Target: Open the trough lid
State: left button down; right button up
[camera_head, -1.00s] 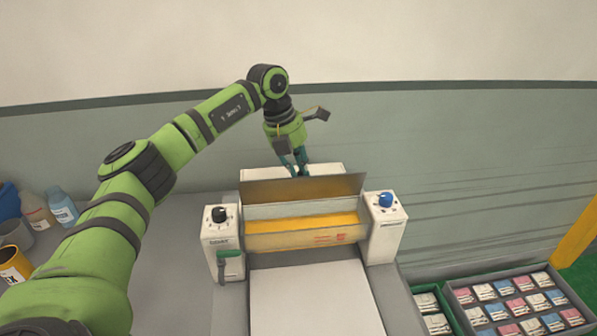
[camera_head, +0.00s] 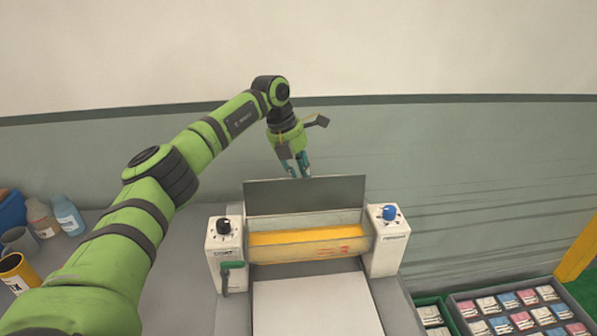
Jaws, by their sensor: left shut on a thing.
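The trough lid (camera_head: 305,195) is a dark grey panel standing raised, close to upright, along the back of the machine. In front of it the open trough (camera_head: 305,236) shows a yellow inside. My left gripper (camera_head: 298,171) reaches down from behind and above, its teal fingers shut at the lid's top edge near the middle. The fingertips are partly hidden by the lid, so the exact contact is hard to see. My right gripper is not in view.
White end blocks flank the trough, with a black knob (camera_head: 224,227) and green handle (camera_head: 232,266) at left and a blue knob (camera_head: 389,212) at right. Bottles and cups stand far left. A crate of small packs (camera_head: 455,301) sits lower right.

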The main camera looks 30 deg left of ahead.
pick_arm(q)
notch_tip(320, 180, down, 2)
jog(key=shift+s+a, duration=0.1)
jog(key=c, duration=1.1)
grip_release()
jog(key=shift+o, duration=0.2)
jog(key=shift+a, duration=0.15)
jog(key=shift+w+f, duration=0.2)
jog(key=w+v, duration=0.2)
jog(key=v, duration=0.8)
jog(key=shift+r+g, duration=0.3)
jog(key=shift+r, duration=0.35)
